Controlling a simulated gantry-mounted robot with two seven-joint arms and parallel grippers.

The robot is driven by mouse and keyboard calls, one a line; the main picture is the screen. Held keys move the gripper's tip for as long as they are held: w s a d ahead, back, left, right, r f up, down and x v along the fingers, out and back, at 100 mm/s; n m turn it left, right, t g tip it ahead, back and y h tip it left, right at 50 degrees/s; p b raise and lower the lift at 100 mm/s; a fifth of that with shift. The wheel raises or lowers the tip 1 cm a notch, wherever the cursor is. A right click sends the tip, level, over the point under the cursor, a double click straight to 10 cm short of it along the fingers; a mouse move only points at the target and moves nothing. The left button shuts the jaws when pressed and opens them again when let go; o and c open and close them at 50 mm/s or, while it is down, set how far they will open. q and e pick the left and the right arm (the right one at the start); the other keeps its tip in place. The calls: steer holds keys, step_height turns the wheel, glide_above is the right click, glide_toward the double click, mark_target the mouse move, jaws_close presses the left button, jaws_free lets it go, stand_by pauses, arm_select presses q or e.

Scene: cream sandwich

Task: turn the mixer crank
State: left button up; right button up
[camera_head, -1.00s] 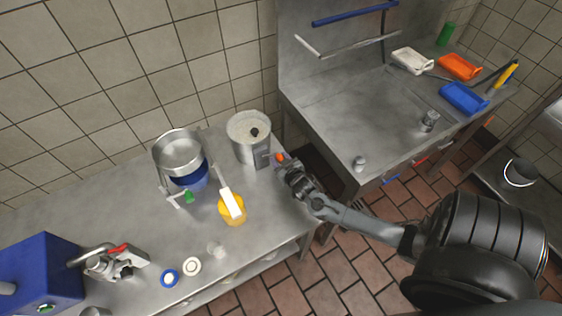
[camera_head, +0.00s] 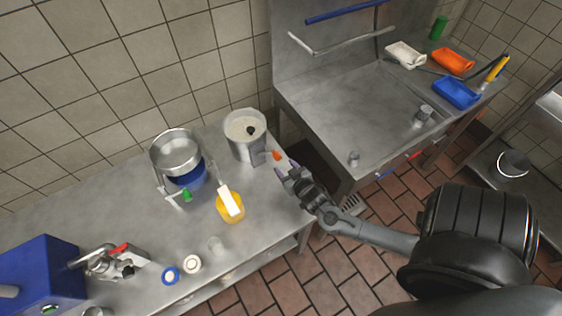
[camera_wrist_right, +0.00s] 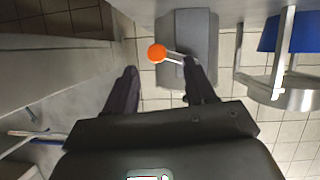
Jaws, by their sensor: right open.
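The mixer is a steel pot (camera_head: 238,152) with pale contents, fixed beside a grey block, at the back right end of the counter. Its crank ends in an orange knob (camera_head: 276,155) on the right side. My right gripper (camera_head: 286,169) is open and empty just to the right of and below the knob, apart from it. In the right wrist view, the orange knob (camera_wrist_right: 157,53) and its thin rod show ahead, between the spread fingertips (camera_wrist_right: 160,70). The grey mixer block (camera_wrist_right: 190,25) is behind them. My left gripper is not in view.
A steel bowl on a blue stand (camera_head: 178,155), a yellow pot (camera_head: 230,208) and small lids (camera_head: 192,264) stand on the counter (camera_head: 130,215). A blue box (camera_head: 40,268) is at lower left. A steel sink table (camera_head: 335,110) with coloured trays stands right, across a gap.

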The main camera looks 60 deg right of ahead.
steer(key=shift+v, duration=1.2)
steer(key=shift+c, duration=0.3)
